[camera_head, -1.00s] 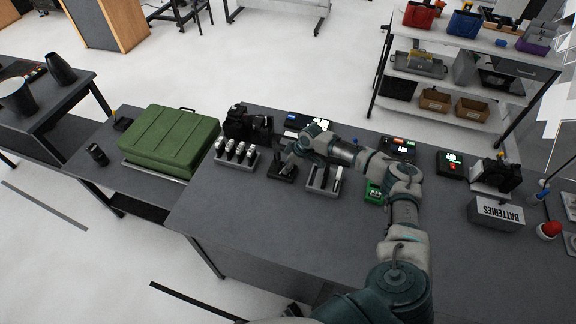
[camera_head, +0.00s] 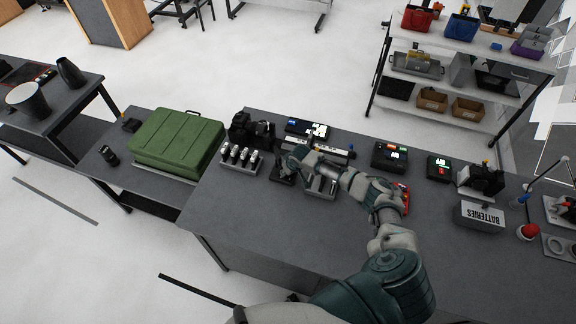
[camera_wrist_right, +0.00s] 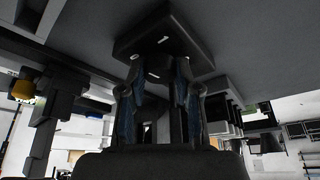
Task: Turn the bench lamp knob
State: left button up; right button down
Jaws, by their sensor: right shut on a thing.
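My right arm reaches across the dark workbench (camera_head: 310,230) from the lower right. Its gripper (camera_head: 288,168) is down at a small black block (camera_head: 280,178) near the bench's middle. In the right wrist view, the gripper (camera_wrist_right: 162,85) is shut on a dark part that stands out from a dark square block (camera_wrist_right: 165,38) with a white mark. The fingers lie on both sides of that part, whose shape is hard to make out. I cannot tell for sure that it is the bench lamp knob. My left gripper is not in view.
A rack of silver cylinders (camera_head: 238,158) stands left of the gripper, with a grey rack (camera_head: 320,188) just right. A green case (camera_head: 178,140) lies on the left table. A batteries box (camera_head: 480,216) and display devices (camera_head: 390,157) stand to the right. The bench's front is clear.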

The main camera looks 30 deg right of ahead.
jog(key=m+h, duration=0.1)
jog(key=m, duration=0.1)
jog(key=shift+a+m, duration=0.1)
jog(key=shift+m, duration=0.3)
jog(key=m+h, duration=0.1)
jog(key=m, duration=0.2)
jog(key=m+g+h, duration=0.1)
jog(key=m, duration=0.1)
jog(key=shift+a+m, duration=0.15)
jog(key=shift+m, duration=0.25)
jog(key=c, duration=0.8)
grip_release()
jog(key=shift+r, duration=0.15)
jog(key=v, duration=1.1)
jog(key=shift+a+r, duration=0.2)
